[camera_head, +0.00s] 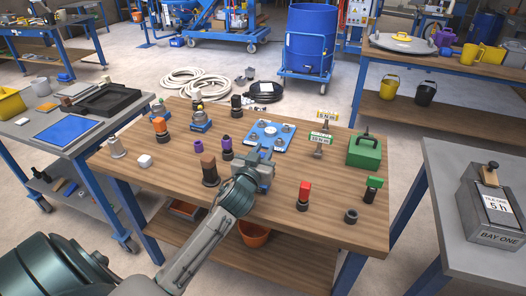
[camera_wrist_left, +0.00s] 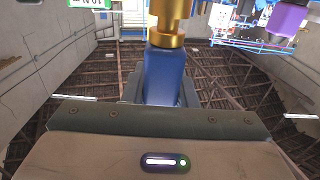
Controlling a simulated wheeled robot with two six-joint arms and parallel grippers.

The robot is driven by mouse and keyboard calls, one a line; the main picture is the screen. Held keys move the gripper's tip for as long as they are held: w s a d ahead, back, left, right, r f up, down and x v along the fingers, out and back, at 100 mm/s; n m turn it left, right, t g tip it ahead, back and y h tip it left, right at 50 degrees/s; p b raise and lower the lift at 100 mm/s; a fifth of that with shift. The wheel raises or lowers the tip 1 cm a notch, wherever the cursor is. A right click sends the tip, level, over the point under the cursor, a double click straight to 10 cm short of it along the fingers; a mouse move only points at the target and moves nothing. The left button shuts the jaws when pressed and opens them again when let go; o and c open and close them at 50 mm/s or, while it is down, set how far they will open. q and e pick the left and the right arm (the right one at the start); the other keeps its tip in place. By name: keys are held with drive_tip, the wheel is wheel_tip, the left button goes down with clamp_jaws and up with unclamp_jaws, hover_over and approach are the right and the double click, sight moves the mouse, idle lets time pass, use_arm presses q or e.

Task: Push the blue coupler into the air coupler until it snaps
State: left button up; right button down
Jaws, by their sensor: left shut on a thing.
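My left gripper (camera_head: 262,158) is over the middle of the wooden bench, at the near edge of a blue plate with several metal fittings (camera_head: 270,138). In the left wrist view it is shut on the blue coupler (camera_wrist_left: 163,78), a blue body standing upright between the jaws. A brass part (camera_wrist_left: 168,22) sits at the coupler's upper end and runs out of the picture; I cannot tell whether it belongs to the coupler. In the head view the gripper hides the coupler. I cannot make out which fitting is the air coupler. My right gripper is not in view.
On the bench, a brown-topped block (camera_head: 209,170) and purple-topped parts (camera_head: 227,148) stand left of the gripper. A red-topped part (camera_head: 304,193) and a green box (camera_head: 364,152) stand to its right.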

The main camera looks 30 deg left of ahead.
use_arm(q)
drive_tip(key=shift+f+b, duration=0.3)
drive_tip(key=shift+f, duration=0.2)
drive_tip(key=o, duration=1.1)
drive_tip(key=b+v, duration=0.2)
drive_tip(key=v, duration=0.8)
drive_tip(key=shift+s, duration=0.4)
